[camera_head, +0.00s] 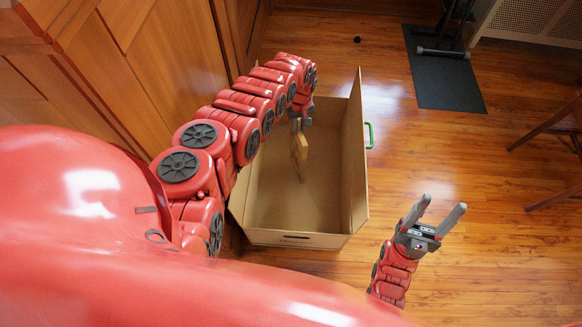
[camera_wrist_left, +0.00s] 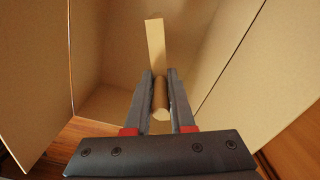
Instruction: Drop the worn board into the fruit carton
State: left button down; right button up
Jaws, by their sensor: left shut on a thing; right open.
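The worn board (camera_head: 300,152) is a tan wooden piece with a rounded handle. My left gripper (camera_head: 303,120) is shut on the board and holds it over the open fruit carton (camera_head: 296,239). In the left wrist view the fingers of my left gripper (camera_wrist_left: 160,92) clasp the handle of the board (camera_wrist_left: 155,45), and the carton's inner walls (camera_wrist_left: 100,40) surround it. I cannot tell whether the board touches the carton's bottom. The carton is a brown cardboard box on the floor with its flaps up. My right gripper (camera_head: 436,215) is open and empty, right of the carton.
Wooden cabinets (camera_head: 165,50) stand left of the carton. A green ring-like thing (camera_head: 369,136) shows at the carton's right side. A dark mat (camera_head: 445,75) with a metal bar lies at the back, and a wooden chair (camera_head: 555,120) is at the right. The floor between is clear.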

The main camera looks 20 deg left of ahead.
pick_arm(q)
jog(key=c, duration=0.7)
grip_release()
notch_tip(320, 180, up, 17)
jog(key=p, duration=0.4)
jog(key=shift+r, duration=0.2)
